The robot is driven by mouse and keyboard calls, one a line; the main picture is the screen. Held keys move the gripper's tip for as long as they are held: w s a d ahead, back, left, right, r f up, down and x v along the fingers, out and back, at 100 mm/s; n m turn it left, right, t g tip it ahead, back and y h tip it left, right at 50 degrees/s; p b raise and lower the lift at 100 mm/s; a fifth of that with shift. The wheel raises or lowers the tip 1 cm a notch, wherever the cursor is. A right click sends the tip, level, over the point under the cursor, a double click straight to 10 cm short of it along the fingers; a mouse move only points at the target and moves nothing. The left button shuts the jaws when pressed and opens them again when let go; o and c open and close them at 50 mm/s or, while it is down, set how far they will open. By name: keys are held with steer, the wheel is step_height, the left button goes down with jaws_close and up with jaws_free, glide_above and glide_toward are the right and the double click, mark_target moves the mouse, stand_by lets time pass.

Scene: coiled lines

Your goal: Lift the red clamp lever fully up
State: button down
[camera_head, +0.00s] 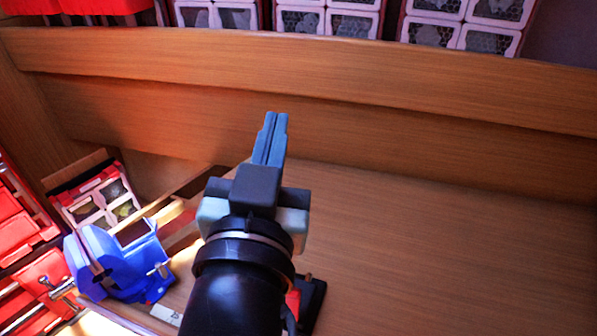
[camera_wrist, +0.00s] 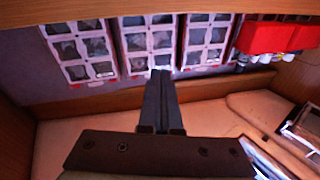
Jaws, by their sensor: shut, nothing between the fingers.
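My gripper (camera_head: 274,117) points away from me above the wooden bench, its two grey-blue fingers shut together with nothing held. In the wrist view the closed fingers (camera_wrist: 161,72) point toward the back wall. A small red part (camera_head: 292,305), possibly the clamp lever, shows at the lower middle of the head view beside a black base (camera_head: 313,300). My arm hides most of it, so its angle cannot be told. The gripper is well beyond this part and apart from it. No red lever shows in the wrist view.
A blue vise (camera_head: 115,262) stands on the left. A small drawer unit (camera_head: 100,200) is behind it, with red bins (camera_head: 15,215) further left. A wooden ledge (camera_head: 300,70) crosses the back below clear-fronted drawers (camera_head: 435,35). The bench top (camera_head: 450,250) on the right is clear.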

steer(key=s+a+f+g+p, duration=0.1)
steer(key=s+f+g+p, duration=0.3)
steer(key=f, duration=0.3)
steer(key=m+g+h+p, duration=0.2)
steer(key=g+h, duration=0.1)
steer(key=g, duration=0.1)
glide_above(290, 293)
steer(key=w, duration=0.2)
step_height(290, 293, down, 11)
steer(key=shift+s+d+f+n+p, duration=0.15)
steer(key=shift+s+f+p, duration=0.15)
steer(key=shift+f, duration=0.3)
steer(key=shift+s+f+n+p, duration=0.2)
steer(key=shift+f+p, duration=0.2)
steer(key=shift+f, duration=0.2)
steer(key=shift+s+f, duration=0.4)
steer(key=shift+s, duration=0.2)
steer(key=shift+w+f, duration=0.1)
steer(key=shift+f, duration=0.05)
